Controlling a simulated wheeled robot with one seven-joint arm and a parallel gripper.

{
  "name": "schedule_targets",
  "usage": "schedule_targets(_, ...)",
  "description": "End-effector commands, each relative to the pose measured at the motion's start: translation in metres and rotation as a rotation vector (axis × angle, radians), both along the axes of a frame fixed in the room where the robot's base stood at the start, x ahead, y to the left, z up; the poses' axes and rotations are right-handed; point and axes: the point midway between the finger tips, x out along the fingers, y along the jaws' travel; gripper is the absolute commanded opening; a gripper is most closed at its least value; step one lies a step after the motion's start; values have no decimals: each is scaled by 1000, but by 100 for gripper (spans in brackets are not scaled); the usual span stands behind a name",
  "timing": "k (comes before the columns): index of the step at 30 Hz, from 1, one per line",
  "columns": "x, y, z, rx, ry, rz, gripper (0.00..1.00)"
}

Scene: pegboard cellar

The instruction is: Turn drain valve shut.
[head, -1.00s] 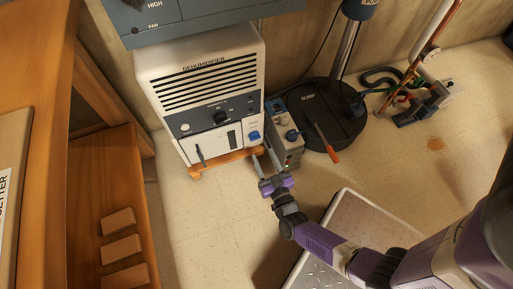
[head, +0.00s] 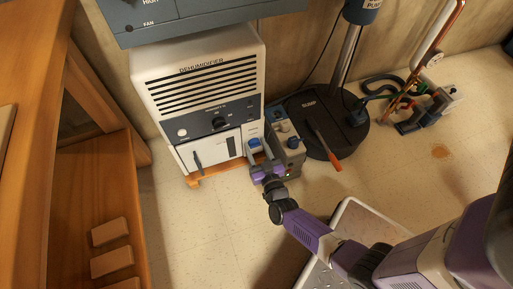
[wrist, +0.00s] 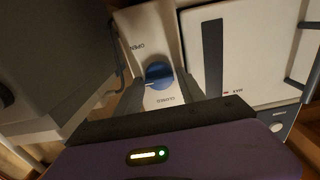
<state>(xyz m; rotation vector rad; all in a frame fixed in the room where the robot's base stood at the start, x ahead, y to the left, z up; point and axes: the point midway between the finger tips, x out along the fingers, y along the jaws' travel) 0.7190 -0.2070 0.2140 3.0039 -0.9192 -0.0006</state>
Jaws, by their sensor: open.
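The drain valve is a blue round knob (head: 254,142) on a pale panel at the lower right of the white dehumidifier (head: 199,88). In the wrist view the knob (wrist: 158,75) sits between the words OPEN and CLOSED, with a small light mark at its left side. My gripper (head: 260,158) is right in front of the knob. In the wrist view my gripper (wrist: 160,90) is open, with one grey finger on each side of the knob. I cannot tell whether the fingers touch it. The fingers hide part of the panel around the knob.
A grey box (head: 288,150) with knobs stands close to the right of my gripper. Beyond it are a black sump lid (head: 330,135) and an orange-handled tool (head: 325,144). A wooden shelf (head: 95,200) stands at left.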

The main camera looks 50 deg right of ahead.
Motion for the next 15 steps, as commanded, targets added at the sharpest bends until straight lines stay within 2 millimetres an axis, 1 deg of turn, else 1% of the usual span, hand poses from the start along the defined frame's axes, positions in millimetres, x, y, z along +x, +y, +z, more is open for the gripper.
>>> schedule_targets(2,0,0,0,0,0,0,47)
schedule_targets(3,0,0,0,0,0,0,39)
schedule_targets(5,0,0,0,0,0,0,27)
schedule_targets(6,0,0,0,0,0,0,19)
schedule_targets(8,0,0,0,0,0,0,8)
schedule_targets(9,0,0,0,0,0,0,0)
schedule_targets(15,0,0,0,-10,7,0,0)
